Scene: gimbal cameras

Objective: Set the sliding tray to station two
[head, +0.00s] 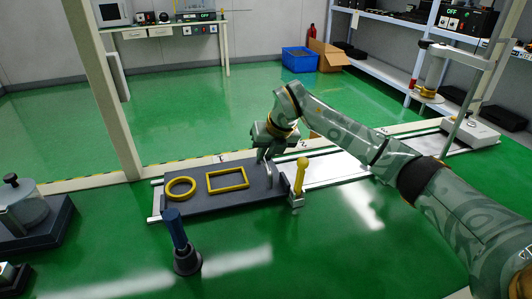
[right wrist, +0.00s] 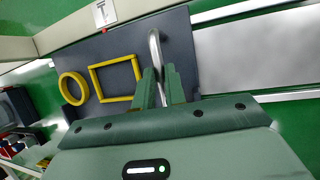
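The sliding tray (head: 225,201) is a dark flat plate on silver rails, at the left end of the track by the mark 1 (head: 220,157). A yellow ring (head: 181,188) and a yellow rectangular frame (head: 227,179) lie on it. My right gripper (head: 265,158) is over the tray's right end. In the right wrist view, its green fingers (right wrist: 159,80) stand closely on both sides of the silver handle (right wrist: 155,45) and appear shut on it. The mark 2 (head: 303,144) is further right along the track. My left gripper is not in view.
A yellow upright lever (head: 301,175) on a silver bracket stands at the tray's front right corner. A blue-handled post (head: 178,235) stands in front of the tray. The silver track (head: 335,168) right of the tray is bare. A white box (head: 470,133) is at its far end.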

